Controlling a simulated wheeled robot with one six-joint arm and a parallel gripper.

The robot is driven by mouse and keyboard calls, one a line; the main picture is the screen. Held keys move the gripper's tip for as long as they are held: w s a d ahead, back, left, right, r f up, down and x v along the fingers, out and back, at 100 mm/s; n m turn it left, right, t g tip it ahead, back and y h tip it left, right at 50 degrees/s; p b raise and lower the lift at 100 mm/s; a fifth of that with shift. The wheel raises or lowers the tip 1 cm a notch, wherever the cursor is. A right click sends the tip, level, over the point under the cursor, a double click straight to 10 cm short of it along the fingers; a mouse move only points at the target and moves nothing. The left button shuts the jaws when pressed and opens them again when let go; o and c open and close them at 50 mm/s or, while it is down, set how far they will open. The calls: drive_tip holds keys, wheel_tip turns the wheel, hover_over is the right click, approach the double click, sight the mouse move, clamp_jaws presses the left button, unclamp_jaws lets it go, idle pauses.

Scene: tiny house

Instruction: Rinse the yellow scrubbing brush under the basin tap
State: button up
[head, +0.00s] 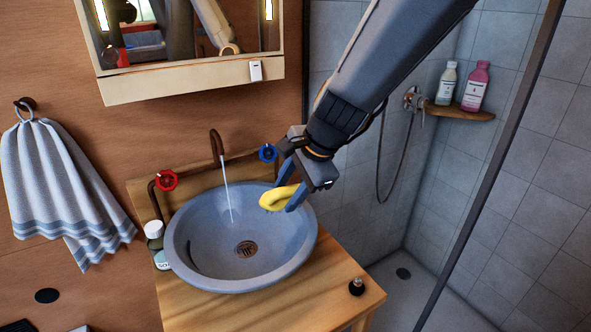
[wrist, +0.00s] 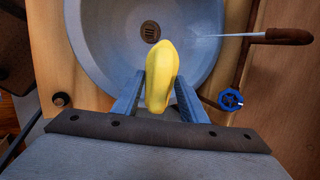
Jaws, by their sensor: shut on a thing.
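My gripper (head: 289,186) is shut on the yellow scrubbing brush (head: 276,199) and holds it above the right rim of the round grey basin (head: 190,262). In the wrist view the brush (wrist: 161,75) sticks out from between the two blue fingers, over the basin (wrist: 100,45). The brown tap (head: 215,143) stands behind the basin, and a thin stream of water (head: 228,200) runs from it into the bowl. The stream is to the left of the brush and apart from it. The brush's bristles cannot be made out.
A red tap handle (head: 166,180) and a blue one (head: 267,152) flank the tap. Bottles (head: 155,236) stand at the basin's left, and a small dark-topped item (head: 356,286) stands on the wooden counter (head: 290,305). A mirror cabinet (head: 190,82) hangs above.

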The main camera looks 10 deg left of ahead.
drive_tip(key=shift+w+a, duration=0.1)
drive_tip(key=shift+w, duration=0.5)
drive_tip(key=w+a+f+p, duration=0.2)
drive_tip(key=w+a, duration=0.4)
drive_tip(key=a, duration=0.6)
drive_tip(key=shift+w+f+p, duration=0.3)
drive_tip(key=shift+f+p, duration=0.05)
drive_tip(key=shift+p, duration=0.25)
drive_tip(key=s+d+b, duration=0.3)
drive_tip(key=s+d, duration=0.1)
drive_tip(key=d, duration=0.3)
idle(0.7)
idle(1.2)
